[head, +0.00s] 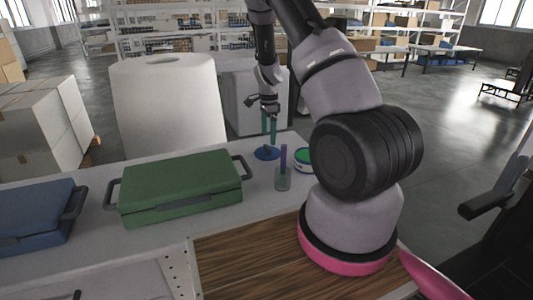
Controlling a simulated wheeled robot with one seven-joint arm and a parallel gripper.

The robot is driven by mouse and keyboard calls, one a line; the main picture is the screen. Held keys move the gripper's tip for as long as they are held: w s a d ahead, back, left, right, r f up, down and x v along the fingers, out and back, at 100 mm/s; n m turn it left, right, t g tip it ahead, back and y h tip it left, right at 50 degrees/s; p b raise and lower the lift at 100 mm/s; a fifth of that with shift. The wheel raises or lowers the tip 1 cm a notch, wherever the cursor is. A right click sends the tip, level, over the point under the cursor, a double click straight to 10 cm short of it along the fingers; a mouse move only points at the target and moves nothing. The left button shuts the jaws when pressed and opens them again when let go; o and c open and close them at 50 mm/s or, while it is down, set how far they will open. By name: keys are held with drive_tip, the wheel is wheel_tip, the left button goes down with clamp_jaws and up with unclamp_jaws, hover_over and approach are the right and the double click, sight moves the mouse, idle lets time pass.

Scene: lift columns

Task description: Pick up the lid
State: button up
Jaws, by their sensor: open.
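A round, dark blue lid (262,154) with a small raised knob lies flat on the grey-white table, right of the green case. My gripper (269,137) points down just above the lid, with its two green fingers apart and nothing seen between them. The fingertips are close to the knob; whether they touch it or reach around it cannot be told at this size.
A small container (283,180) with a purple upright stick stands in front of the lid. A round white-and-green tub (304,158) is to its right. A green case (180,185) and a blue case (35,215) lie to the left. A large white cylinder (168,105) stands behind the table.

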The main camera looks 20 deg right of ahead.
sight(268, 147)
drive_tip(key=f, duration=0.5)
drive_tip(key=shift+s+a+f, duration=0.2)
drive_tip(key=shift+a, duration=0.05)
drive_tip(key=c, duration=1.4)
